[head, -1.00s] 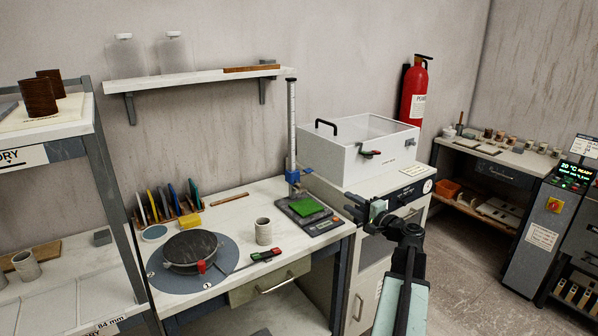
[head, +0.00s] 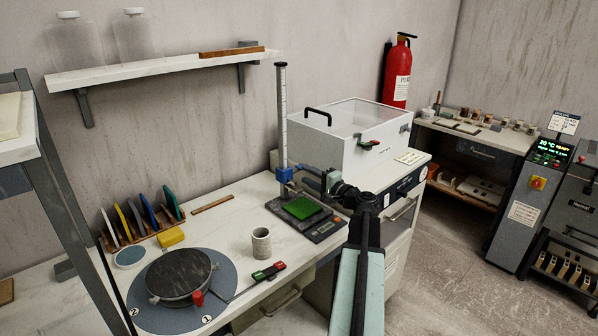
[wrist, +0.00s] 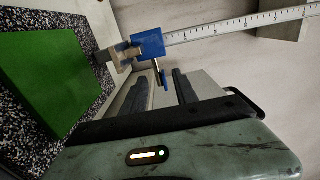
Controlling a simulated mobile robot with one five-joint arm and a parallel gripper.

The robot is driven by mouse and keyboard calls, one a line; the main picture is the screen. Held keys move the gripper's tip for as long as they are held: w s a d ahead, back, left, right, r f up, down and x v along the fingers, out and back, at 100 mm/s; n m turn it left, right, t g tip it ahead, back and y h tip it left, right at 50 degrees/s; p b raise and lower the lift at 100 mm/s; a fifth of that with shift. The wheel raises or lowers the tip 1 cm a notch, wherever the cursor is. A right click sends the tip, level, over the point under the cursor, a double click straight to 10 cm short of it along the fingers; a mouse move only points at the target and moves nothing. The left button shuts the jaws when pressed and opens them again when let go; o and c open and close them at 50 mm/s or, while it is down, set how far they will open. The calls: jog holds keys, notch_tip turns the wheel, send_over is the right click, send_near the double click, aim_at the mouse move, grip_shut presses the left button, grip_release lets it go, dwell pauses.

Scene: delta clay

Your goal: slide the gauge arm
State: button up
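The height gauge has an upright scale post (head: 282,110) with a blue slider (head: 285,175) low on it. In the wrist view the slider (wrist: 148,46) sits on the marked scale (wrist: 240,24), with a metal block at one side and a short blue-tipped pin (wrist: 162,76). My gripper (head: 318,178) is just right of the slider in the head view. In the wrist view my gripper (wrist: 163,82) is open, and the pin shows between its two dark fingers. I cannot tell whether they touch it. A green plate (head: 302,208) lies on the speckled base (head: 278,207) below.
A white clear-lidded box (head: 345,140) stands behind my gripper.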

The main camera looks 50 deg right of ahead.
aim_at(299, 170)
jog(key=w, duration=0.5)
jog(key=shift+d, duration=0.4)
jog(key=shift+s, duration=0.1)
grip_shut()
dwell(0.8)
